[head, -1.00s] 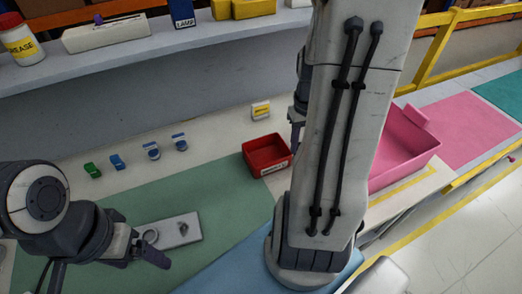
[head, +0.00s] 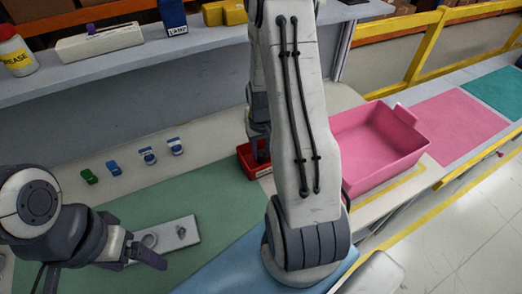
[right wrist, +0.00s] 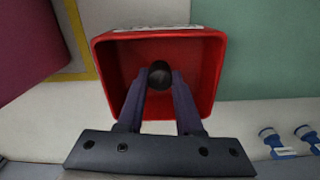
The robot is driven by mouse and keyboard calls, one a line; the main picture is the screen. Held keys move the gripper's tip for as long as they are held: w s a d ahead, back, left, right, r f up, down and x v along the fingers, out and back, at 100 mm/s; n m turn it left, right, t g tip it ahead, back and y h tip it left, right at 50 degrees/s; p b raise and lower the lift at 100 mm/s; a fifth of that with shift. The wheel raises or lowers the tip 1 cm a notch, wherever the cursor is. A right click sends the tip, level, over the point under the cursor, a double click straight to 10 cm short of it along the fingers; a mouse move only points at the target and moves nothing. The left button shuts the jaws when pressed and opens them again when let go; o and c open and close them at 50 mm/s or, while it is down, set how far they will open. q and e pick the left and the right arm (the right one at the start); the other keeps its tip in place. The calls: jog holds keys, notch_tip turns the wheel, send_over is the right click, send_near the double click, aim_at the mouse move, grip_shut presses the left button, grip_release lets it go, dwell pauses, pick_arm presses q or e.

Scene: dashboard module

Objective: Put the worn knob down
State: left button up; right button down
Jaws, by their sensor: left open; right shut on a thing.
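The worn knob (right wrist: 159,74) is a dark round piece between the fingertips of my right gripper (right wrist: 160,82) in the right wrist view. The gripper is shut on it, with the fingers over the inside of a red bin (right wrist: 205,85). Whether the knob touches the bin floor I cannot tell. In the head view the red bin (head: 249,163) is partly hidden behind my right arm, and my right gripper (head: 260,155) reaches down into it. My left gripper (head: 150,254) is open and empty, beside the grey module plate (head: 186,233) on the green mat.
A pink bin (head: 375,145) stands right of my right arm. Small green and blue knobs (head: 113,168) stand in a row left of the red bin. A shelf (head: 110,70) with a grease jar (head: 16,55) runs along the back. The green mat (head: 210,195) is mostly clear.

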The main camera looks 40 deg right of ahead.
aim_at(261, 154)
jog(key=shift+f+b, duration=0.35)
jog(key=shift+f, duration=0.1)
jog(key=c, duration=0.6)
grip_release()
jog(key=shift+o, duration=0.2)
notch_tip(261, 154, up, 13)
